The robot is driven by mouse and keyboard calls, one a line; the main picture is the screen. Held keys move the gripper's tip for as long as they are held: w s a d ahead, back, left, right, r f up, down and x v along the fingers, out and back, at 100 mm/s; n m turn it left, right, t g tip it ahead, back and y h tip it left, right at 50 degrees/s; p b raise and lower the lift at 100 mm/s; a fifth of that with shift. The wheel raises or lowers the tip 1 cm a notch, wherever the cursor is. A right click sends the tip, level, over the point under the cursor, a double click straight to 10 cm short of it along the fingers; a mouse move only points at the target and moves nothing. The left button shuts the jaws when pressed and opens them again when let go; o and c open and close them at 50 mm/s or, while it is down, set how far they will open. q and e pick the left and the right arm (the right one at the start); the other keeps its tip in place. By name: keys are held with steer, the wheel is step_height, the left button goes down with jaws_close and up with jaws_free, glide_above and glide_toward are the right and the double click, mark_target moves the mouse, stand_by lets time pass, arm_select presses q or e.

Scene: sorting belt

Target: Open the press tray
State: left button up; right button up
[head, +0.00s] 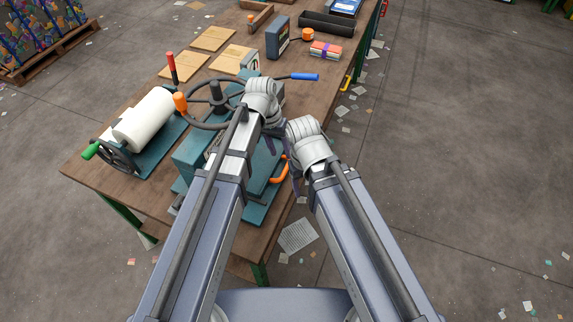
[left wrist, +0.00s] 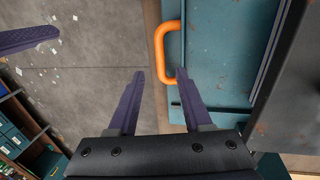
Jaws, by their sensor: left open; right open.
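The press (head: 195,155) is a teal machine with a dark handwheel (head: 215,103) on the workbench. Its teal tray (head: 262,172) has an orange U-shaped handle (head: 281,172) on its right side. In the left wrist view the handle (left wrist: 160,48) stands out from the tray edge (left wrist: 215,60). My left gripper (head: 276,140) is open and empty above the handle; in its wrist view its fingertips (left wrist: 160,74) appear around the handle's near end, contact unclear. My right gripper (head: 296,178) is open beside the handle, partly hidden by its wrist. My left arm hides part of the press.
A white roll machine (head: 145,120) with a green-handled crank stands left of the press. A blue-handled lever (head: 305,77) sticks out behind my left wrist. Boards (head: 212,38) and small boxes lie farther back. Floor right of the bench is open, with scattered paper.

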mark_target(285, 168)
arm_select(q)
steer(key=b+x, duration=0.6)
steer(key=x, duration=0.1)
jaws_close()
stand_by(0.4)
stand_by(1.1)
